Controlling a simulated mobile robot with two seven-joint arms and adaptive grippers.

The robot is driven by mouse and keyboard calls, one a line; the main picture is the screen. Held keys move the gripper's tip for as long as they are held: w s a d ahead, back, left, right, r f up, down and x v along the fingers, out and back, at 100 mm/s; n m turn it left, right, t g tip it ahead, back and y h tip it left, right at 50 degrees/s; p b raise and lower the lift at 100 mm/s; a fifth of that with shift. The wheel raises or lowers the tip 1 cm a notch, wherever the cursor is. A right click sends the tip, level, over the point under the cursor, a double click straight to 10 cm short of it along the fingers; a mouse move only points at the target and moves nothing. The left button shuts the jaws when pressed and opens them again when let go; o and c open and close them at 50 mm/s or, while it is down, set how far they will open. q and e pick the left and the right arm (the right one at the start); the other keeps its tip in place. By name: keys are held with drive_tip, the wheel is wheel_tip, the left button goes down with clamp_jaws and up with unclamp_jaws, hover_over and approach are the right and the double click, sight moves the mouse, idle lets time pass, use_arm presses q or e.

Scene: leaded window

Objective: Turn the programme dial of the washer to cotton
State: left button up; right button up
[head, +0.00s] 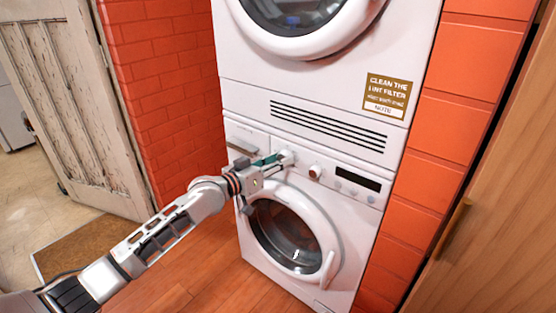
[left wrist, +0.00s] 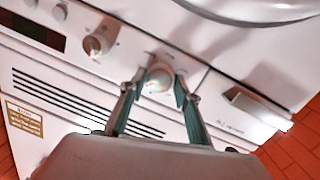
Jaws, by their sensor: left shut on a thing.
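The white washer (head: 352,250) is the lower machine of a stack, with its control panel above a round door. My left gripper (head: 277,159) reaches its panel from the left. In the left wrist view the gripper (left wrist: 159,92) is shut on a round white dial (left wrist: 160,76), one green finger on each side. The dial also shows at the fingertips in the head view (head: 287,157). A second knob (head: 315,171) stands to its right, and it also shows in the left wrist view (left wrist: 98,43). The marks around the dial are too small to read. My right gripper is out of view.
The washer's round door (head: 290,235) lies just below my gripper. A dark display (head: 357,178) and small buttons are to the right on the panel. The upper machine (head: 250,65) has vent slots and a label (head: 388,95). A wooden cabinet door (head: 485,220) is at the right.

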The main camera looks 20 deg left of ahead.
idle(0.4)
use_arm(q)
drive_tip(key=o, duration=1.1)
drive_tip(key=shift+o, duration=0.2)
drive_tip(key=v, duration=1.2)
